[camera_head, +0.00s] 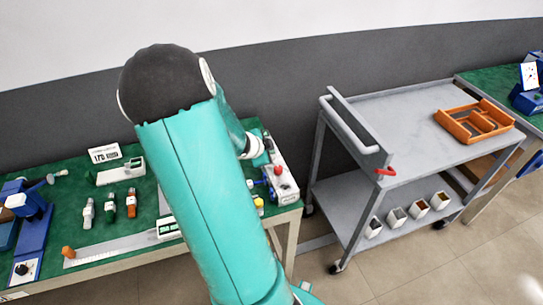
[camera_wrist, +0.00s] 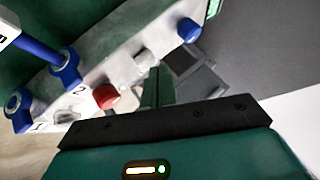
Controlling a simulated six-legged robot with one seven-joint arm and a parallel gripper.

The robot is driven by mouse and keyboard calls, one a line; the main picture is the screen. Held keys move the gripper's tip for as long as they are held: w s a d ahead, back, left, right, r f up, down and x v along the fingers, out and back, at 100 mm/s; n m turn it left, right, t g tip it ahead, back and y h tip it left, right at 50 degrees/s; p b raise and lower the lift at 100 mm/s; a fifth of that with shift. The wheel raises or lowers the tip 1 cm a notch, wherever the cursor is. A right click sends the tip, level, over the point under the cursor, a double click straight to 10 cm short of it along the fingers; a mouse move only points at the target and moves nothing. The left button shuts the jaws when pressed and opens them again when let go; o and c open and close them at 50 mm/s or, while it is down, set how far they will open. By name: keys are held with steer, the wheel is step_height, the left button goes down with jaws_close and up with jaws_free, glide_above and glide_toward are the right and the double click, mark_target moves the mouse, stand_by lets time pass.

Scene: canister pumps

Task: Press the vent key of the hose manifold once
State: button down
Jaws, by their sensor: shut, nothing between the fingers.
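The hose manifold (camera_head: 286,181) is a pale block at the right end of the green table, partly hidden by my arm in the head view. In the wrist view the manifold (camera_wrist: 112,68) runs diagonally. It carries a red round knob (camera_wrist: 105,96), a pale key (camera_wrist: 146,60), a blue knob (camera_wrist: 188,29) and blue hose fittings (camera_wrist: 64,68). No label clearly marks which is the vent key. My gripper (camera_wrist: 158,82) is shut and empty, its fingers close to the pale key; I cannot tell whether they touch it. The head view hides the gripper.
The green table (camera_head: 65,178) holds a blue device (camera_head: 37,232), several small valve-like parts and a ruler-like strip (camera_head: 120,243). A grey cart (camera_head: 385,110) stands to the right with an orange tray (camera_head: 478,122) on top and several small boxes below. Open floor lies in front.

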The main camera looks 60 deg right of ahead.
steer(key=shift+f, duration=0.45)
stand_by(0.6)
steer(key=shift+r, duration=0.9)
steer(key=shift+r, duration=2.5)
